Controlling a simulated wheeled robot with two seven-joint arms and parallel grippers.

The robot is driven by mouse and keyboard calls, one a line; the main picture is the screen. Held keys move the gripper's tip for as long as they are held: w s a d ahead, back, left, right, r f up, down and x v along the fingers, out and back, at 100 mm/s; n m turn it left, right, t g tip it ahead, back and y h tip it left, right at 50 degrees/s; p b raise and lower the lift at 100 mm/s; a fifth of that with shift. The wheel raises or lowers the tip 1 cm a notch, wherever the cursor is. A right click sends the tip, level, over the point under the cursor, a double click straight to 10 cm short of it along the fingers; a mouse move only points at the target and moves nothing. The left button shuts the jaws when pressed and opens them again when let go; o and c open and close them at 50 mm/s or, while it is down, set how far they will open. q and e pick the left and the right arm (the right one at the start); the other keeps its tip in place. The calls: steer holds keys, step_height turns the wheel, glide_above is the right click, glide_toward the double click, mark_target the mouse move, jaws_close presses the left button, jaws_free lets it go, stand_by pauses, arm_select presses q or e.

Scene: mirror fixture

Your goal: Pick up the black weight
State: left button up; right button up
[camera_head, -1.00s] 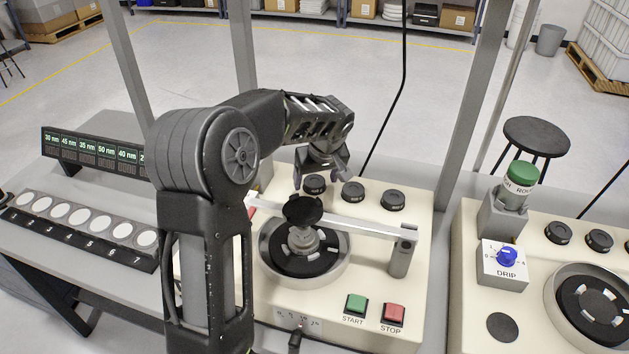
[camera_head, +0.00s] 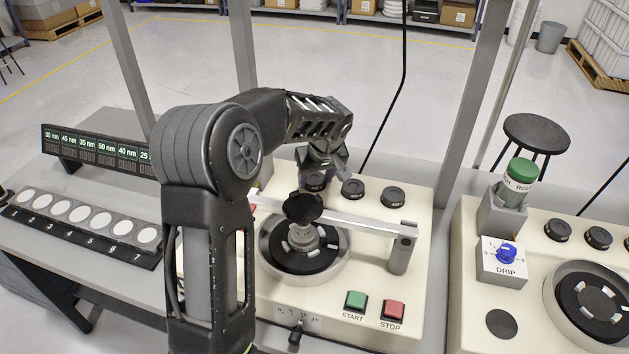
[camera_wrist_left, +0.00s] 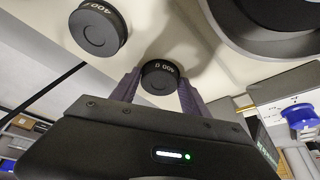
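Three black round weights stand in a row along the back of the cream machine. The leftmost weight (camera_head: 315,186) is partly hidden by my left gripper (camera_head: 318,180), which hangs just over it. The middle weight (camera_head: 353,190) and the right weight (camera_head: 393,197) are clear of it. In the left wrist view, one weight (camera_wrist_left: 160,78) lies between the purple-grey fingertips of my left gripper (camera_wrist_left: 159,80). The fingers look open, one on each side; I cannot tell whether they touch it. Another weight (camera_wrist_left: 98,29), marked 400, is beside them. My right gripper is not in view.
A silver bar (camera_head: 350,222) crosses the machine in front of the weights, with a black knob (camera_head: 304,208) above a round bowl (camera_head: 268,268). Green (camera_head: 356,301) and red (camera_head: 393,310) buttons sit in front. A second machine (camera_head: 470,290) stands at right.

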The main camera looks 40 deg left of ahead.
mark_target(316, 180)
arm_select(q)
steer(key=c, duration=0.9)
steer(key=shift+c, duration=0.2)
step_height(316, 180, up, 10)
steer(key=b, duration=0.1)
steer(key=shift+r, duration=0.15)
stand_by(0.4)
steer(key=shift+r+p, duration=1.05)
steer(key=shift+r, duration=0.35)
